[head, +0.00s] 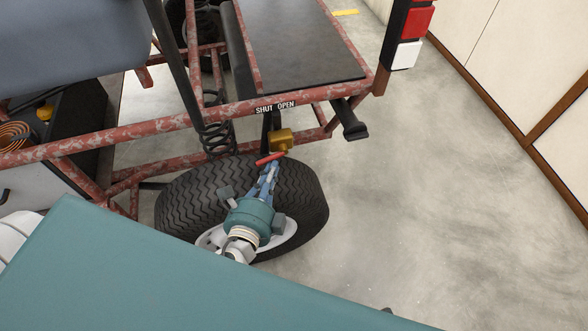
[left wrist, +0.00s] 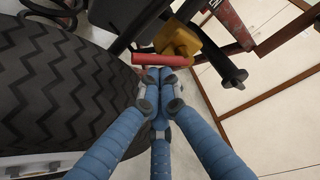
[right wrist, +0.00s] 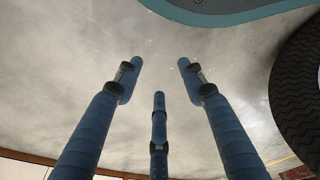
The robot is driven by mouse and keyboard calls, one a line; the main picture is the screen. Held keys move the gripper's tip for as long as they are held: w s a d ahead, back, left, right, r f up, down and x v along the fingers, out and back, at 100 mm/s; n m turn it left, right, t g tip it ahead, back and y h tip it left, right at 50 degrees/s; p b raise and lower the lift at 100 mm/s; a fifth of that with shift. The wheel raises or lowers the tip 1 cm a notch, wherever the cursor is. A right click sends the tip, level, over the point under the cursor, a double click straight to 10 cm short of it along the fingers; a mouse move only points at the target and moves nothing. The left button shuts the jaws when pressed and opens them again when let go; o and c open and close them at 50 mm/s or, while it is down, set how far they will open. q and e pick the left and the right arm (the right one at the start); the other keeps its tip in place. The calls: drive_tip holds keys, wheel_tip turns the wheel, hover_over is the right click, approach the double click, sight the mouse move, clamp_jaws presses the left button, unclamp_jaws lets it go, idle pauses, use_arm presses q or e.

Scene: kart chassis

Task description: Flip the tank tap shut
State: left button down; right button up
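The tank tap has a yellow-brass body (head: 282,140) below the SHUT OPEN label (head: 275,107) on the rusty red frame. Its red lever (head: 270,158) reaches left and slightly down from the body, toward the side under SHUT. In the left wrist view the red lever (left wrist: 160,60) lies across the picture, with the brass body (left wrist: 180,40) behind its right end. My left gripper (head: 268,168) has its blue fingertips (left wrist: 160,76) drawn together just below the lever; whether they touch it is unclear. My right gripper (right wrist: 159,75) is open and empty above bare floor.
A black tyre (head: 300,195) stands directly beside and behind my left gripper. A black coil spring (head: 216,135) and red frame tubes (head: 180,122) are close to the tap. Grey floor (head: 430,200) is free to the right, up to the wall panels.

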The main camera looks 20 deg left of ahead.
use_arm(q)
drive_tip(key=shift+a+r, duration=0.2)
drive_tip(key=shift+r, duration=0.2)
use_arm(e)
drive_tip(key=shift+s+f, duration=0.3)
drive_tip(key=shift+f, duration=0.05)
use_arm(q)
drive_tip(key=shift+a+r, duration=0.1)
drive_tip(key=shift+r, duration=0.05)
use_arm(e)
drive_tip(key=shift+s+f, duration=0.15)
drive_tip(key=shift+f, duration=0.05)
use_arm(q)
drive_tip(key=shift+r, duration=0.1)
use_arm(e)
drive_tip(key=shift+d+f, duration=0.1)
drive_tip(key=shift+f, duration=0.2)
